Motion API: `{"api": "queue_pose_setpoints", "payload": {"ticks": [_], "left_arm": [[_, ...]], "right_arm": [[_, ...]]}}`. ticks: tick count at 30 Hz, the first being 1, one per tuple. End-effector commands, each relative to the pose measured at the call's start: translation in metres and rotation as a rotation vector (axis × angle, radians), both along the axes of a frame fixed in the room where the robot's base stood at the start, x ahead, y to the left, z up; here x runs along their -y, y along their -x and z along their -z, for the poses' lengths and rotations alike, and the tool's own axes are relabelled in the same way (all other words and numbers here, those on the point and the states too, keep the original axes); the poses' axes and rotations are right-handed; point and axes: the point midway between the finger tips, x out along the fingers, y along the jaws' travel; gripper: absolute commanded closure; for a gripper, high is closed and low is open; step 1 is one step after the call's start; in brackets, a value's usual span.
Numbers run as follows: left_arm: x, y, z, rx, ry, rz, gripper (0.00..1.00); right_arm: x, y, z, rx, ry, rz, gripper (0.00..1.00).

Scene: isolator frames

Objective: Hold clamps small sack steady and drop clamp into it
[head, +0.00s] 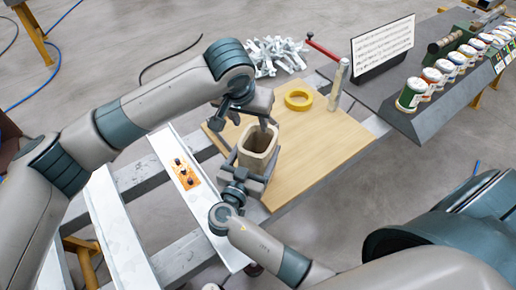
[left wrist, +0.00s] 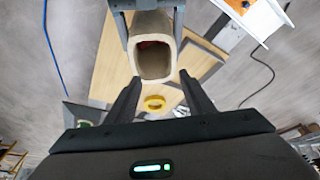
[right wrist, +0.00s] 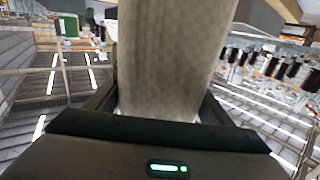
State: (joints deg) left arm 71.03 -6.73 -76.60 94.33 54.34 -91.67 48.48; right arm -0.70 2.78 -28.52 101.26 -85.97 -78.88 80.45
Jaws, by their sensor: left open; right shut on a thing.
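The clamps small sack (head: 258,145) is a beige, open-topped bag standing upright with its mouth up. My right gripper (head: 250,180) is shut on it from the near side; its cloth wall (right wrist: 172,60) fills the middle of the right wrist view between the fingers. My left gripper (head: 252,122) is open and empty just above the mouth. In the left wrist view the sack's mouth (left wrist: 154,80) lies just beyond the open fingertips (left wrist: 159,76). Something reddish shows inside the sack, too small to identify. A pile of silver clamps (head: 272,54) lies beyond the board.
A yellow tape ring (head: 298,99) lies on the wooden board (head: 325,145). A printed sign (head: 383,48) and a row of cans (head: 432,76) stand on the dark table at right. The board's right part is clear.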

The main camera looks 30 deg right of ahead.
Motion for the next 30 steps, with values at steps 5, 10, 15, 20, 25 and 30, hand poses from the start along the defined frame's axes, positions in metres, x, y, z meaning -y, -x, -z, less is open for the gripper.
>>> {"api": "queue_pose_setpoints", "payload": {"ticks": [5,10,15,20,25,30], "left_arm": [[-0.006,0.007,-0.025,0.002,0.003,0.001,0.52],[-0.015,0.015,-0.053,0.002,0.003,0.001,0.52],[-0.022,0.022,-0.079,0.002,0.002,0.001,0.52],[-0.027,0.027,-0.094,0.001,0.002,0.000,0.52],[-0.029,0.028,-0.099,0.001,0.001,0.000,0.52],[-0.029,0.029,-0.099,0.001,0.001,0.000,0.52]], "right_arm": [[0.000,0.000,-0.001,0.001,0.000,0.000,0.49],[0.000,0.000,-0.001,0.001,0.000,0.000,0.49],[0.000,0.000,-0.001,0.001,0.000,0.000,0.49],[0.000,0.000,-0.001,0.002,0.001,0.000,0.49],[0.000,0.000,-0.001,0.002,0.001,0.000,0.49],[0.000,0.000,-0.001,0.002,0.001,0.000,0.49]]}}
